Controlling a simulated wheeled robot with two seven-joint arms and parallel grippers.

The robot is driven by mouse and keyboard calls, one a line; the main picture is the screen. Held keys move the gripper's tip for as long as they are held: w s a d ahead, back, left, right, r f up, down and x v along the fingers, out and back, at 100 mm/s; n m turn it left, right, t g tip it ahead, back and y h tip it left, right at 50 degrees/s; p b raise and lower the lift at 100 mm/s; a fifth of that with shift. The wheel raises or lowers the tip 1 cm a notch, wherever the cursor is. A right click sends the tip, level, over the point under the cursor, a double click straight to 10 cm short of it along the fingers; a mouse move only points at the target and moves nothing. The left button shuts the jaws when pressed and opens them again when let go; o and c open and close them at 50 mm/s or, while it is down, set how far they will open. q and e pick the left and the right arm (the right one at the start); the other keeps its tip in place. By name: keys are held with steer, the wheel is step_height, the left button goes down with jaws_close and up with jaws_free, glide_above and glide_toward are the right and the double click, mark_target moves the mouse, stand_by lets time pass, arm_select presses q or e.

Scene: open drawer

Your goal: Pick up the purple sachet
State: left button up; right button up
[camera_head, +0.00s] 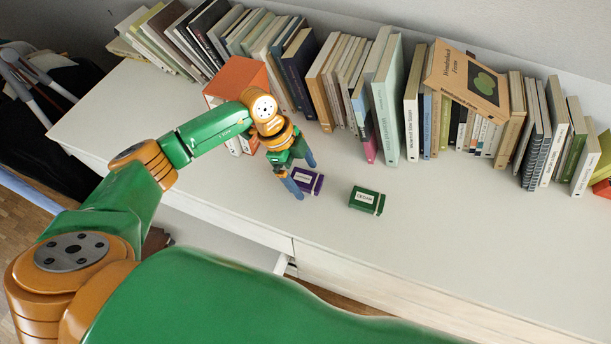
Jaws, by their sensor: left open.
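The purple sachet (308,181) is a small purple box-like packet with a pale label and a light band. It lies on the white cabinet top (450,230). My left gripper (304,180) is open, its blue fingers pointing down at the sachet. One finger is by the sachet's near left side and the other is by its far side. I cannot tell whether the fingers touch it. My right gripper is not in view.
A green packet (367,200) lies to the right of the purple one. A row of books (330,80) stands along the back, with an orange box (235,77) behind my left wrist. A drawer (225,240) is open below the front edge. The top's right front is clear.

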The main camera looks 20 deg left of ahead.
arm_select(q)
steer(key=shift+f, duration=0.2)
steer(key=shift+s+d+r, duration=0.1)
steer(key=shift+r, duration=0.05)
steer(key=c, duration=1.4)
